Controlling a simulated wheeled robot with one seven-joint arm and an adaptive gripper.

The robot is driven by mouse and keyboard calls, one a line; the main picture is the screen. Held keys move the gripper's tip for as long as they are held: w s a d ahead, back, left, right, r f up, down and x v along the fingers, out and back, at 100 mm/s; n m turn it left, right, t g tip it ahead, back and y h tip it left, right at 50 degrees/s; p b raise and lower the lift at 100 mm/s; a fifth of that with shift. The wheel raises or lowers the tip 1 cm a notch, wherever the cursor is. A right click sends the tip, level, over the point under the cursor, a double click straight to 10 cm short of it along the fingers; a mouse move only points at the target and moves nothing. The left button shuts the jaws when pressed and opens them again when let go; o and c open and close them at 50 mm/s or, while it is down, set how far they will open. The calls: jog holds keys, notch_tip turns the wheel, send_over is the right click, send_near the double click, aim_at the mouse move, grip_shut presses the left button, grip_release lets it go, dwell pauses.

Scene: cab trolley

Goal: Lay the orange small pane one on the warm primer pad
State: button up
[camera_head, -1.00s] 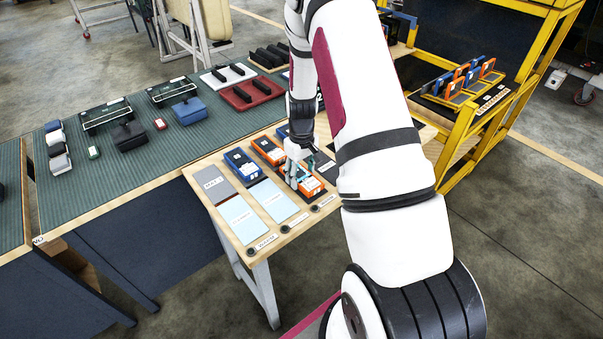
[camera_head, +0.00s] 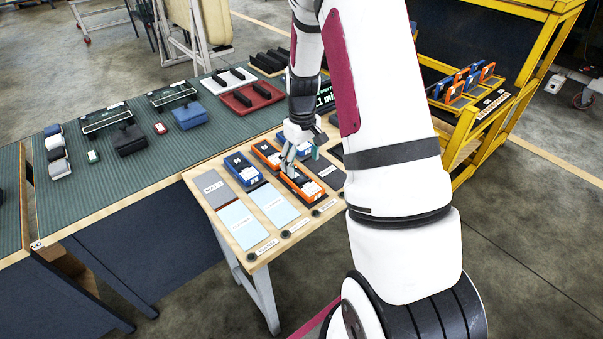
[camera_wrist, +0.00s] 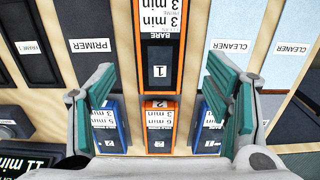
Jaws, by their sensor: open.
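The orange small pane one (camera_head: 302,185), marked 1 and BARE 3 min, lies flat in the front row of the wooden table; it also shows in the wrist view (camera_wrist: 160,70). It seems to lie over a dark pad, mostly hidden. A dark pad labelled PRIMER (camera_wrist: 85,35) lies beside it, bare; it also shows in the head view (camera_head: 325,173). I cannot tell which primer pad is the warm one. My gripper (camera_head: 290,160) is open and empty above the table, its fingers (camera_wrist: 165,110) spread wide to either side of the orange pane's line.
Two light blue CLEANER pads (camera_head: 238,225) (camera_head: 273,203) lie left of the pane, with a grey pad (camera_head: 213,188) behind. A yellow rack (camera_head: 480,100) stands at the right.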

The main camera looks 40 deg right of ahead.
jog(key=s+a+r+t, duration=0.1)
jog(key=s+a+r, duration=0.1)
jog(key=a+r, duration=0.35)
jog(key=s+a+r, duration=0.2)
jog(key=r, duration=0.7)
jog(key=s+a+r+t, duration=0.1)
jog(key=s+a+r, duration=0.15)
jog(key=r, duration=0.45)
jog(key=s+a+r+t, duration=0.1)
jog(key=s+a+r, duration=0.2)
jog(key=s+a, duration=0.2)
jog(key=s+a+r+t, duration=0.1)
jog(key=s+a+r, duration=0.2)
jog(key=s, duration=0.8)
jog(key=shift+s+a+r+t, duration=0.2)
jog(key=shift+a+t, duration=0.2)
jog(key=shift+a, duration=0.45)
